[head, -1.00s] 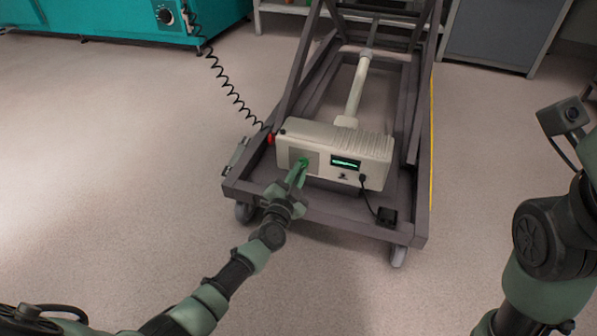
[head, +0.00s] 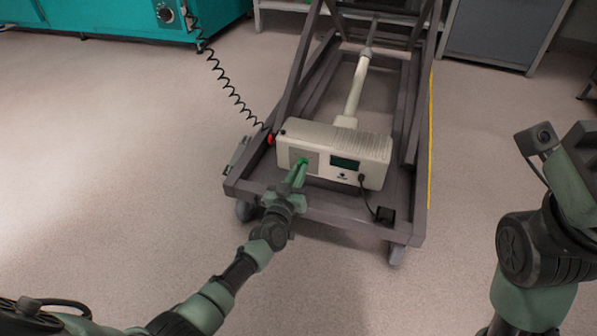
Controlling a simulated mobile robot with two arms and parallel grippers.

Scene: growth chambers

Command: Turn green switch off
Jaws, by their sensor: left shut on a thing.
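The beige control box (head: 352,146) sits low on the grey wheeled lift frame. The green switch (head: 304,160) is on the left part of its front, mostly hidden by my fingers. My left gripper (head: 300,167) reaches it from the front left and is shut on it. The small display (head: 345,163) to the right of the switch is dark, with no bright text. My right arm stands at the right edge; its gripper is out of view.
The lift frame (head: 330,212) surrounds the box, with a wheel at its front left corner. A red button (head: 270,139) and a coiled black cable (head: 232,92) are at the box's left. A teal cabinet (head: 110,18) stands at back left. The floor on both sides is clear.

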